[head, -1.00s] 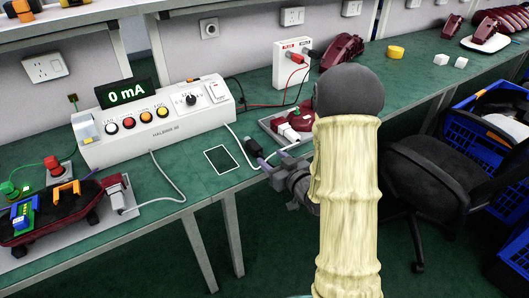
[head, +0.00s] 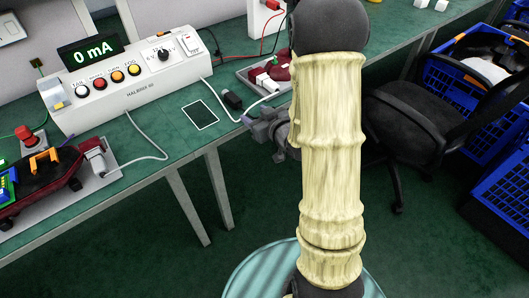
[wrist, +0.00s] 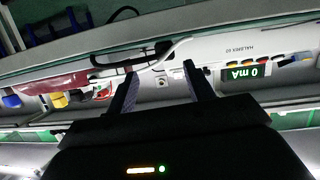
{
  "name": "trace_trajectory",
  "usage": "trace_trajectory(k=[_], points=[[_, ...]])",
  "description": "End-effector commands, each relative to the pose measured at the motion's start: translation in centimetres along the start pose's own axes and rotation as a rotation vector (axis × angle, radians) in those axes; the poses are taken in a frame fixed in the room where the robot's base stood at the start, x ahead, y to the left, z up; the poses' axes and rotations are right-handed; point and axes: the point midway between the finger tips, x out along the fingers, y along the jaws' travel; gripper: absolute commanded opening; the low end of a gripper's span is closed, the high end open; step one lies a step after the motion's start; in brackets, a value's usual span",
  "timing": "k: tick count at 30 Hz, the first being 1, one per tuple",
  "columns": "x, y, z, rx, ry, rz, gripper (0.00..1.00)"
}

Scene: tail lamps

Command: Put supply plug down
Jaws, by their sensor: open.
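The supply plug (head: 232,99) is a dark plug on a white cable, lying on the green bench top just right of the white-outlined rectangle (head: 200,114). My gripper (head: 248,119) is at the bench's front edge, open and empty, a little in front of the plug and apart from it. In the wrist view my two fingers (wrist: 160,80) are spread with nothing between them. The dark plug (wrist: 164,49) and its white cable show beyond the fingertips there.
A red lamp (head: 277,72) with white connectors sits right of the plug; another lamp fixture (head: 50,165) is at left. A black chair (head: 420,130) and blue crates (head: 450,85) stand at right.

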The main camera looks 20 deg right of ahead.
Motion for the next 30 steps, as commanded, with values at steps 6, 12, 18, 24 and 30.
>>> trace_trajectory(k=[6,12,18,24,30], points=[[-1.8,-0.3,1.1,-0.003,-0.258,0.094,0.52],[-5.2,-1.5,2.5,0.041,-0.501,0.160,0.52],[-10.1,-4.0,3.7,0.116,-0.743,0.187,0.52],[-15.2,-7.3,4.5,0.199,-0.956,0.171,0.52],[-17.1,-8.7,4.8,0.228,-1.033,0.156,0.52]])
